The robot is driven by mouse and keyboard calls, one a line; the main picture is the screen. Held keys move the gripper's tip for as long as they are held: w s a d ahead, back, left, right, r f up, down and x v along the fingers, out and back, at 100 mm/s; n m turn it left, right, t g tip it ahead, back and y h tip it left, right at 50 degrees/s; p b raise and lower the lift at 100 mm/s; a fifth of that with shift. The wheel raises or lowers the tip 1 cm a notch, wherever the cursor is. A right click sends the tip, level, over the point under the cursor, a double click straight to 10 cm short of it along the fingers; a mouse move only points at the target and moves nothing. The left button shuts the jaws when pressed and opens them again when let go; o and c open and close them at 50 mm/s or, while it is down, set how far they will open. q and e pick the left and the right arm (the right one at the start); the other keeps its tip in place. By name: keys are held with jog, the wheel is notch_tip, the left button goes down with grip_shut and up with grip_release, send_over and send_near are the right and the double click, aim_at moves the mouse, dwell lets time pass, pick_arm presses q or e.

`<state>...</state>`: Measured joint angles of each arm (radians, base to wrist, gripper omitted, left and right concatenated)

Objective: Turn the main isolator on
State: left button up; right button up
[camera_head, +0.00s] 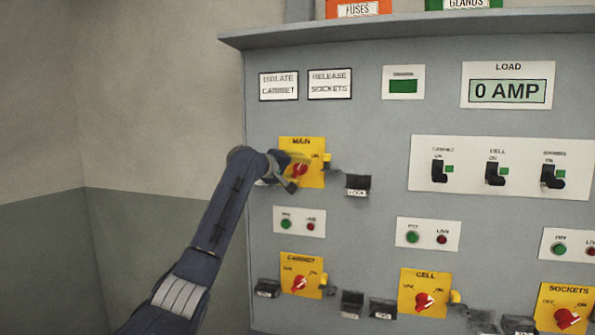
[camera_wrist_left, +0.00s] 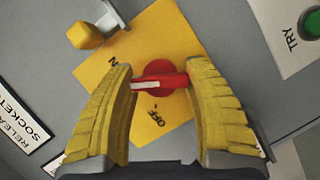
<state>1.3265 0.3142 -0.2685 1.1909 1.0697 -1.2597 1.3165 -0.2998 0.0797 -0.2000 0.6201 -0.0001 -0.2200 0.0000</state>
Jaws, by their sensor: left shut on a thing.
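The main isolator is a red rotary knob (camera_head: 301,170) on a yellow plate (camera_head: 316,146) marked MAIN, at the panel's upper left. My left gripper (camera_head: 293,172) is at this knob and covers the plate's left part. In the left wrist view, the yellow-padded fingers (camera_wrist_left: 163,88) are shut on the two ends of the red handle (camera_wrist_left: 172,82). The handle's white mark points left there, between the ON label, partly hidden by a finger, and the OFF label. I cannot tell whether it is fully at ON. My right gripper is not in view.
A yellow tab (camera_wrist_left: 87,34) sticks out beside the plate. A black lock tag (camera_head: 357,186) hangs to its right. Below are a TRY/LIVE plate (camera_head: 299,222) and the CABINET isolator (camera_head: 300,283). The LOAD display (camera_head: 507,92) reads 0 AMP. Free room lies left of the panel.

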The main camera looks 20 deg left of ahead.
pick_arm(q)
jog(key=shift+d+f+m+g+y, duration=0.15)
jog(key=shift+m+g+y, duration=0.25)
jog(key=shift+m, duration=0.7)
jog(key=o, duration=1.3)
jog(key=shift+y, duration=0.3)
jog(key=shift+c, duration=0.2)
jog(key=shift+s, duration=0.1)
jog(key=shift+s+a+r, duration=0.2)
jog(key=shift+s+r, duration=0.05)
jog(key=shift+s, duration=0.05)
jog(key=v, duration=1.1)
jog(key=shift+s+f, duration=0.1)
jog(key=shift+f, duration=0.1)
